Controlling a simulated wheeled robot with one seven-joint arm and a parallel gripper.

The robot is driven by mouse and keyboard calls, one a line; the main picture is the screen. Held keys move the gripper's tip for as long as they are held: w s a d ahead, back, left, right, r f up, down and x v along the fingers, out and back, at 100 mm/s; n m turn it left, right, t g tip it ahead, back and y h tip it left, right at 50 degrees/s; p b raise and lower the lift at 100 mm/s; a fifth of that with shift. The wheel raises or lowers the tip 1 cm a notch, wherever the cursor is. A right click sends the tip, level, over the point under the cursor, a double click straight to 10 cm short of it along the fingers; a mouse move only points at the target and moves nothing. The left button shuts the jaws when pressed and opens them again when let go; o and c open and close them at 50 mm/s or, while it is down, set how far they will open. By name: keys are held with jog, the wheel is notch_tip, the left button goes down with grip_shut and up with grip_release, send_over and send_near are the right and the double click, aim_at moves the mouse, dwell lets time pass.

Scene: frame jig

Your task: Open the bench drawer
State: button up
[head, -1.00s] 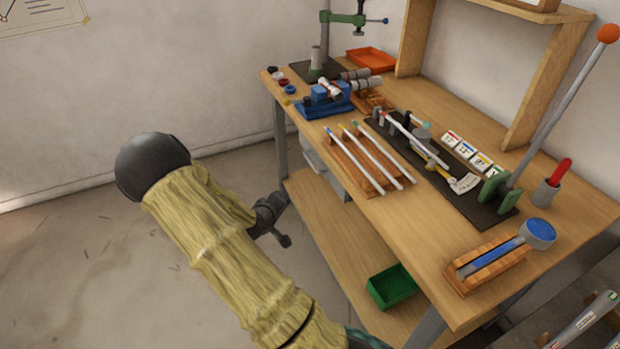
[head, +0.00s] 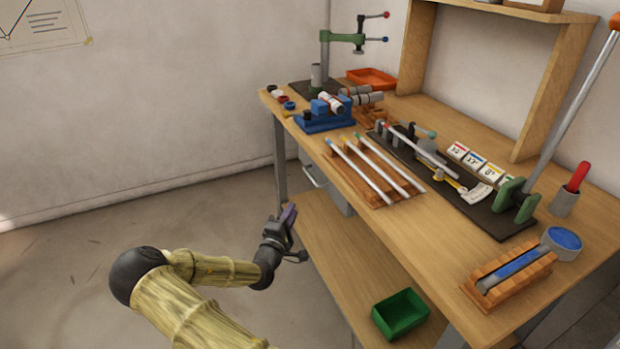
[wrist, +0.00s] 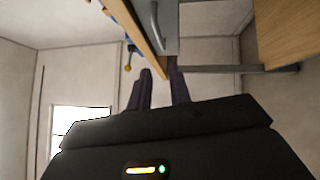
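The bench drawer (head: 338,197) is a grey box under the left part of the bench top, with a pale bar handle (head: 310,179) on its front. It looks shut, though the bench top hides much of it. In the wrist view the grey drawer front (wrist: 171,28) and its handle (wrist: 155,26) show at the top, beyond my fingers. My gripper (head: 290,214) is in front of and below the drawer, apart from the handle. In the wrist view its two dark purple fingers (wrist: 161,76) stand apart with nothing between them.
The wooden bench (head: 440,240) carries a blue vise (head: 325,113), rods on a wooden rack (head: 372,170) and a lever jig (head: 470,205). A green bin (head: 400,314) sits on the lower shelf (head: 350,270). A grey bench leg (head: 281,160) stands left of the drawer. The floor to the left is clear.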

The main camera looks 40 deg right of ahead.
aim_at(310, 175)
jog(key=x, duration=1.6)
jog(key=shift+w+d, duration=0.2)
jog(key=shift+d, duration=0.2)
grip_shut()
